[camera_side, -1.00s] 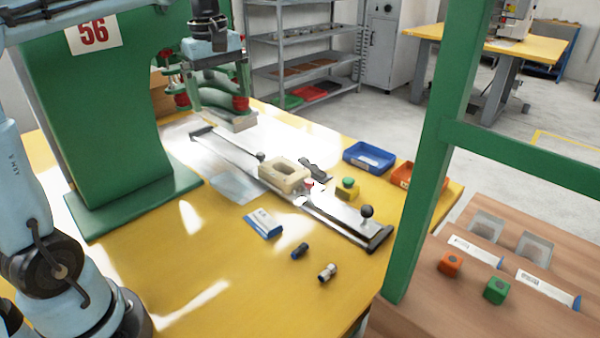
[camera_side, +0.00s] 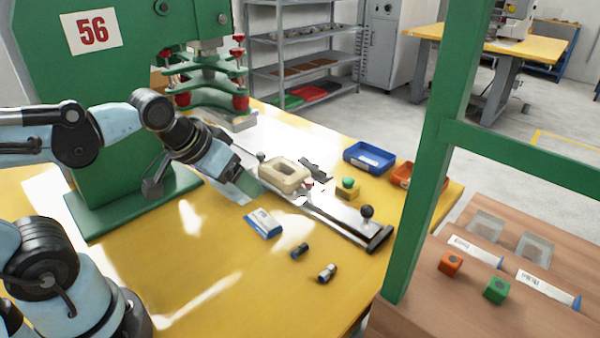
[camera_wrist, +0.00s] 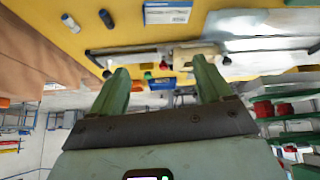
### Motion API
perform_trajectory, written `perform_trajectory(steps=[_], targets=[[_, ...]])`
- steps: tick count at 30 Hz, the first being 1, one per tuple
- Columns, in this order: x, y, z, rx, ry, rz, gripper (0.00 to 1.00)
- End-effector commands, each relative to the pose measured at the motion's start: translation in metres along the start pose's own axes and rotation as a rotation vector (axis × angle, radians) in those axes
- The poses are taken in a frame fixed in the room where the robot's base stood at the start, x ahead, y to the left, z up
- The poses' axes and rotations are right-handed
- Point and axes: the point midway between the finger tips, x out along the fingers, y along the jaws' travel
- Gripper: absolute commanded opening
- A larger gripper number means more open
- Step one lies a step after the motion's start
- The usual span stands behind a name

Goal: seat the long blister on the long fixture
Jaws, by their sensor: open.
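A cream block with an oblong opening (camera_side: 284,172) sits on the long slide rail (camera_side: 345,222) and looks like the fixture. It also shows in the wrist view, partly behind a finger (camera_wrist: 192,52). Two clear, shallow tray-like pieces, a left one (camera_side: 487,227) and a right one (camera_side: 535,249), lie on the wooden bench. They look like blisters; I cannot tell which is long. My gripper (camera_side: 250,186) is just left of the cream block, its green fingers pointing down toward the table. In the wrist view its fingers (camera_wrist: 163,78) are apart with nothing visibly held between them.
The green press (camera_side: 205,90) stands behind the rail. A blue bin (camera_side: 369,157), an orange bin (camera_side: 404,175) and a yellow button box (camera_side: 347,188) stand beyond it. A blue-white box (camera_side: 263,223) lies in front. A green post (camera_side: 430,190) separates table and wooden bench (camera_side: 450,305).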

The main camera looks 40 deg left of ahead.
Motion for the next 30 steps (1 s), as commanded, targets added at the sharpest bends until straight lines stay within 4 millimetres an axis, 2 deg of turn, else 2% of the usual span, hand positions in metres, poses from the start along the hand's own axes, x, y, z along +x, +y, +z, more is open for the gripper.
perform_trajectory(steps=[8,15,21,24,30], targets=[[0.014,-0.039,-0.035,-0.48,-0.169,-0.107,0.79],[0.039,-0.082,-0.055,-0.923,-0.302,-0.246,0.79],[0.064,-0.118,-0.06,-1.25,-0.385,-0.375,0.79],[0.073,-0.131,-0.06,-1.361,-0.41,-0.425,0.79],[0.082,-0.141,-0.057,-1.457,-0.43,-0.471,0.79]])
